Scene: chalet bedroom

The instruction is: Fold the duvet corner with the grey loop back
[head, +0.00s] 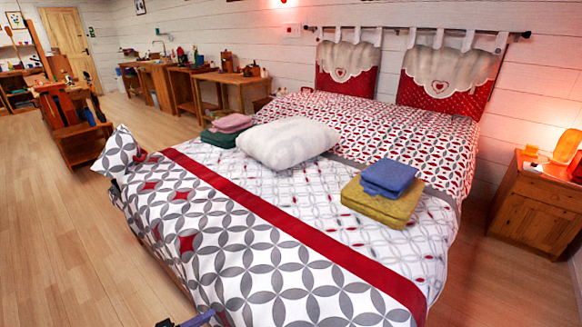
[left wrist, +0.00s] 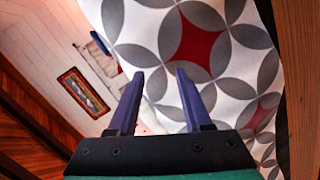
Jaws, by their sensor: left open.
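The duvet (head: 255,255) lies on the bed, white with grey petal circles, red diamonds and a red band. At the bed's left end a patterned piece (head: 117,150) stands up; I cannot tell whether it is a duvet corner or a cushion. I cannot make out the grey loop in either view. My left gripper (head: 190,321) shows only partly at the bottom edge of the head view, by the near edge of the duvet. In the left wrist view it (left wrist: 160,72) is open and empty, with patterned cloth (left wrist: 195,40) beyond its purple fingers. My right gripper is out of view.
A white pillow (head: 288,142), a blue towel (head: 389,177) on yellow towels (head: 383,205), and pink (head: 232,123) and green (head: 219,138) cloths lie on the bed. A nightstand (head: 535,203) stands at the right. The wooden floor (head: 60,235) at the left is clear.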

